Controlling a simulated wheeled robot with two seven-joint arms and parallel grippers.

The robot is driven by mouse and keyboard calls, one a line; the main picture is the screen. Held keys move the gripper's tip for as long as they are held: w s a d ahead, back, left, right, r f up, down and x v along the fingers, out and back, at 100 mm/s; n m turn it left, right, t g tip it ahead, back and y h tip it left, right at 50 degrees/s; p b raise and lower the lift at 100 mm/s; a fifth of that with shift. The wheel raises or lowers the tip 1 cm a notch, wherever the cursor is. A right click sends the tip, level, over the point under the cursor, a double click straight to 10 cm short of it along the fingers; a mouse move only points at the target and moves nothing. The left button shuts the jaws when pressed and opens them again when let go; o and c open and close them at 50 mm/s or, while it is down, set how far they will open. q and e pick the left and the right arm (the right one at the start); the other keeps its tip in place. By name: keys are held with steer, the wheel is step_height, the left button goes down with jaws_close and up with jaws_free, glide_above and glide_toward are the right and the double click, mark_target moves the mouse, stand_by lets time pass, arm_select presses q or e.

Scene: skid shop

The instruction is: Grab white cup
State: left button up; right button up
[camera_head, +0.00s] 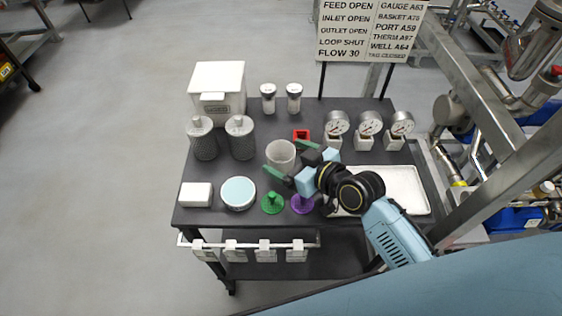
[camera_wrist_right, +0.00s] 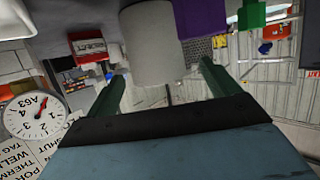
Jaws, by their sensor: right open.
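The white cup (camera_head: 279,152) stands upright near the middle of the dark table. My right gripper (camera_head: 283,157) reaches in from the right, with one green finger at the cup's far right side and the other at its near left side. The jaws are open. In the right wrist view the cup (camera_wrist_right: 150,45) lies ahead of and between the two green fingers (camera_wrist_right: 160,75). I cannot tell whether either finger touches it. My left gripper is not in view.
Green (camera_head: 271,203) and purple (camera_head: 302,204) pieces stand at the near edge, close to the gripper. A round pale-blue-topped container (camera_head: 238,193) is left of them. Dark canisters (camera_head: 240,138) stand left of the cup, gauges (camera_head: 337,124) behind right, and a white tray (camera_head: 407,190) right.

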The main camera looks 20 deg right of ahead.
mark_target(272, 149)
steer(key=shift+x, duration=1.6)
steer(key=shift+d, duration=0.15)
steer(key=c, duration=1)
steer(key=shift+c, duration=0.3)
steer(key=shift+r, duration=0.15)
